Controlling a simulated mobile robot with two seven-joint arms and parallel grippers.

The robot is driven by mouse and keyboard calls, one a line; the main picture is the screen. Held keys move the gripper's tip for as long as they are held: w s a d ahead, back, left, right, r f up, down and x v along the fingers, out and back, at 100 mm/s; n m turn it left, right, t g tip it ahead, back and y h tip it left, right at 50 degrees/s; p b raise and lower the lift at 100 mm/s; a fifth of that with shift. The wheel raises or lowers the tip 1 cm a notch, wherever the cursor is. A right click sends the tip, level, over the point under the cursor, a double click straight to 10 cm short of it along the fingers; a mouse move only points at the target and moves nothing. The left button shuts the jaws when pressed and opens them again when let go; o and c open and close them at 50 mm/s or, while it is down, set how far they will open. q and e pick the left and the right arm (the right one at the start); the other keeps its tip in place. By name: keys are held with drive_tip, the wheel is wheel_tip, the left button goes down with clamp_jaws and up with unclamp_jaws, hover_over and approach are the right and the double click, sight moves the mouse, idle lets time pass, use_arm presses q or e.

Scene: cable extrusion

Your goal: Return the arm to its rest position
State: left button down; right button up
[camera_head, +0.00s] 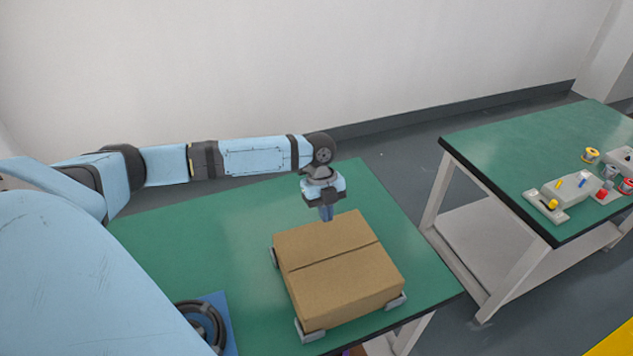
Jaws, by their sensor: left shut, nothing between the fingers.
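My left arm (250,157) comes in from the left and stretches out over the near green table (180,235). Its gripper (327,215) points down at the far edge of a brown cardboard box (340,270). The gripper is shut with nothing in it. The fingertips look close to the box's far top edge, and I cannot tell whether they touch it. The box is closed and sits between grey corner holders (310,331) on the table. My right gripper is not in view.
A black ring-shaped part on a blue base (220,312) lies at the table's near left. A second green table (510,160) stands at right, with grey fixtures (572,187) and coloured spools (590,155). A floor gap separates the tables. A white wall is behind.

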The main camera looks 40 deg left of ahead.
use_arm(q)
wheel_tip(320, 180, up, 3)
drive_tip(key=shift+f+p, duration=0.1)
drive_tip(key=shift+p, duration=0.7)
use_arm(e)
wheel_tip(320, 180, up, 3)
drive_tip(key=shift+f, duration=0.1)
use_arm(q)
drive_tip(key=shift+d, duration=0.1)
